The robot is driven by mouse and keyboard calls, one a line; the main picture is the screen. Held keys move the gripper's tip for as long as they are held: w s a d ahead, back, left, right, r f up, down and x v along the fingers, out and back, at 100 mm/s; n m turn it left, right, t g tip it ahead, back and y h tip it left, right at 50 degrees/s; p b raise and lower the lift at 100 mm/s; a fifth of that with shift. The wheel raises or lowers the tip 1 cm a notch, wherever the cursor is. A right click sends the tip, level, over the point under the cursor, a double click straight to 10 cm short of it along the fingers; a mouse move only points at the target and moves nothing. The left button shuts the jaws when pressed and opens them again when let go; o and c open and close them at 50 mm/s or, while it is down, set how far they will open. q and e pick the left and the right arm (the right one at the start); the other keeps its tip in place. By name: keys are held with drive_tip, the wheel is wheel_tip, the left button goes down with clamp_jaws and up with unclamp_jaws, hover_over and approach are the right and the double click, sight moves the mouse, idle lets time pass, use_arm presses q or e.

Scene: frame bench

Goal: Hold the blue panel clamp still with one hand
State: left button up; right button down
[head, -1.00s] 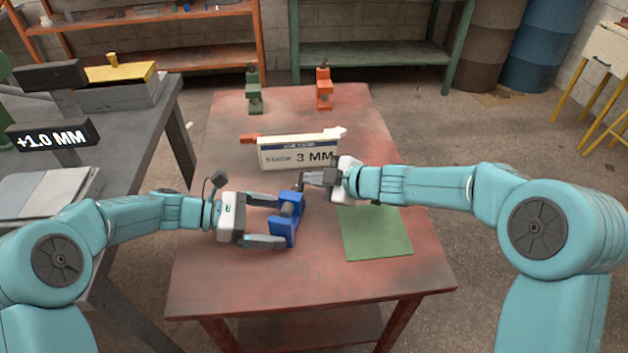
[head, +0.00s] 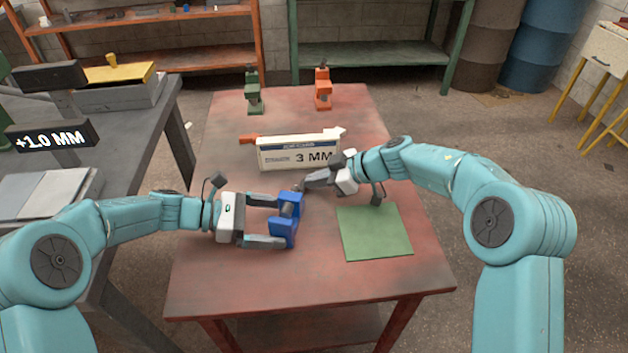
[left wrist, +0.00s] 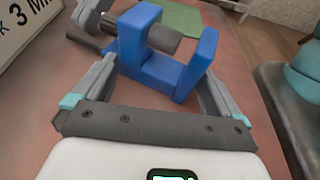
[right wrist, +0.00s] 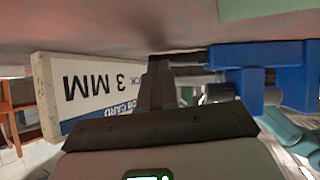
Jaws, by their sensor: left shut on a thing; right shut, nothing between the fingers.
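The blue panel clamp (head: 290,234) rests on the red table, with a dark grey screw (left wrist: 165,38) in its jaw. My left gripper (head: 281,222) is shut on the clamp, one finger on each side, as the left wrist view also shows around the clamp (left wrist: 150,70). My right gripper (head: 306,184) is shut and empty just beyond the clamp, at its upper right. In the right wrist view its fingertips (right wrist: 160,65) are close to a dark rod (right wrist: 183,57) running to the clamp (right wrist: 240,55); I cannot tell whether they touch.
A white "3 MM" card box (head: 285,154) stands behind the clamp. A green clamp (head: 253,92) and an orange clamp (head: 322,90) stand at the far end. A green mat (head: 374,232) lies at right. A grey bench with a "+1.0 MM" sign (head: 48,137) is at left.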

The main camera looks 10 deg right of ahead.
drive_tip(key=shift+s, duration=0.15)
drive_tip(key=shift+s+a+r, duration=0.25)
drive_tip(key=shift+s, duration=0.35)
drive_tip(key=v, duration=1.4)
drive_tip(key=shift+w+d, duration=0.15)
drive_tip(key=shift+w, duration=0.2)
